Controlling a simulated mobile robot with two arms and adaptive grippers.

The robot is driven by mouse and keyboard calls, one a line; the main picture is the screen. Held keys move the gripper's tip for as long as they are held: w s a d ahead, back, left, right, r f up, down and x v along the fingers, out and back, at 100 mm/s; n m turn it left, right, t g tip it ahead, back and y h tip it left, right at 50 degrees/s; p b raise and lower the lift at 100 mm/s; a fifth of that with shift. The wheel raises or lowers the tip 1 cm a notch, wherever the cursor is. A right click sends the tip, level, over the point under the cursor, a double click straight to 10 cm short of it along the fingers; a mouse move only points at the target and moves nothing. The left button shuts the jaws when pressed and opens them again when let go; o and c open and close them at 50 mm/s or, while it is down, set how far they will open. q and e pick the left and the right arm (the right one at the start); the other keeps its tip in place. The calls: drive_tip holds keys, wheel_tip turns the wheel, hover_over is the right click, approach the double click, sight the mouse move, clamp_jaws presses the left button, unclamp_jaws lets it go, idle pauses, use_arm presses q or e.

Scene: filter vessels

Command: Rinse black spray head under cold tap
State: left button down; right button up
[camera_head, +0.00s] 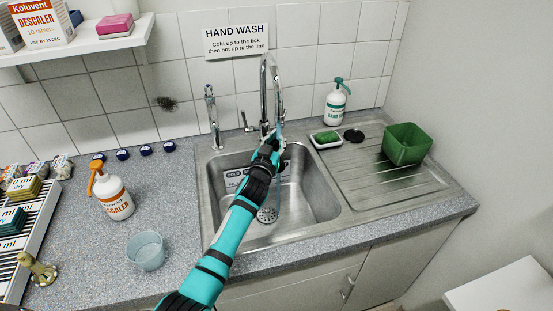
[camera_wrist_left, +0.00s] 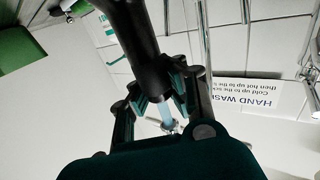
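My left gripper (camera_head: 272,148) reaches over the sink (camera_head: 322,205), just under the spout of the tall cold tap (camera_head: 264,85). In the left wrist view its fingers (camera_wrist_left: 165,90) are closed around a black part (camera_wrist_left: 132,40), which looks like the black spray head. In the head view the gripper mostly hides this part. A thin pale blue streak, apparently running water, passes from the spout by the gripper towards the drain (camera_head: 267,215). It also shows as a pale blue strip between the fingers in the wrist view. My right gripper is out of view.
A second, smaller tap (camera_head: 212,115) stands left of the main one. A green tub (camera_head: 406,144), a soap bottle (camera_head: 337,100), a green sponge in a dish (camera_head: 326,138) and a black disc (camera_head: 354,135) are on the right. A descaler bottle (camera_head: 110,192) and clear beaker (camera_head: 146,250) stand left.

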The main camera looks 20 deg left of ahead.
use_arm(q)
drive_tip(key=s+d+p, duration=0.2)
drive_tip(key=s+d, duration=0.2)
drive_tip(key=s, duration=0.3)
idle(0.6)
drive_tip(key=shift+d, duration=0.1)
drive_tip(key=shift+r, duration=0.1)
idle(1.0)
